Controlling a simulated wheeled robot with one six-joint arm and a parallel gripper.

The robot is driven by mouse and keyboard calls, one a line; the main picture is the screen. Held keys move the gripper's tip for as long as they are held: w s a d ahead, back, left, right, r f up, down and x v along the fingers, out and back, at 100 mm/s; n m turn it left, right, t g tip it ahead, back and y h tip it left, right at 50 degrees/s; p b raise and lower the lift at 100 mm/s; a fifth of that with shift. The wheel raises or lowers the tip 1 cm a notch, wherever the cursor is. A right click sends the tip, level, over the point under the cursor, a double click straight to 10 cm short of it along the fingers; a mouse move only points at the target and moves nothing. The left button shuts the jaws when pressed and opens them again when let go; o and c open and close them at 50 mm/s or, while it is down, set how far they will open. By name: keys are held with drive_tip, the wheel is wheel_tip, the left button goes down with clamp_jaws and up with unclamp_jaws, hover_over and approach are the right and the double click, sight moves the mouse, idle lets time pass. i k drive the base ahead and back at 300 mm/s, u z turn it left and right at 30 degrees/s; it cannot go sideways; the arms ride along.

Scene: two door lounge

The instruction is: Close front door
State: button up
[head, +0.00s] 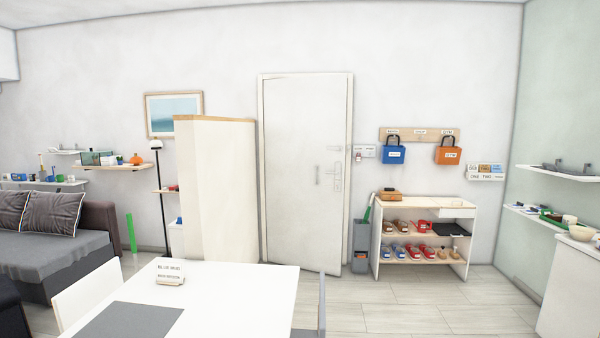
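The front door (300,170) is a tall white panel in a pale frame in the far wall, near the middle of the head view. It has a metal handle and lock plate (338,178) on its right side. Its lower right edge reaches a little further down than its left, so it looks slightly ajar toward the room, but I cannot tell for sure. A tall cabinet (222,190) stands just left of the door. My gripper is not in view.
A white table (235,290) with a sign and a grey mat is in front, with chairs beside it. A shoe shelf (425,204) and a grey bin (361,240) stand right of the door. Tiled floor (400,290) is clear at the right. A sofa (60,250) is at the left.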

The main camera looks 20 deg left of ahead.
sight(305, 118)
drive_tip(key=u, duration=0.2)
drive_tip(key=i, duration=5.25)
drive_tip(key=u, duration=2.6)
drive_tip(key=i, duration=2.8)
drive_tip(key=z, duration=1.7)
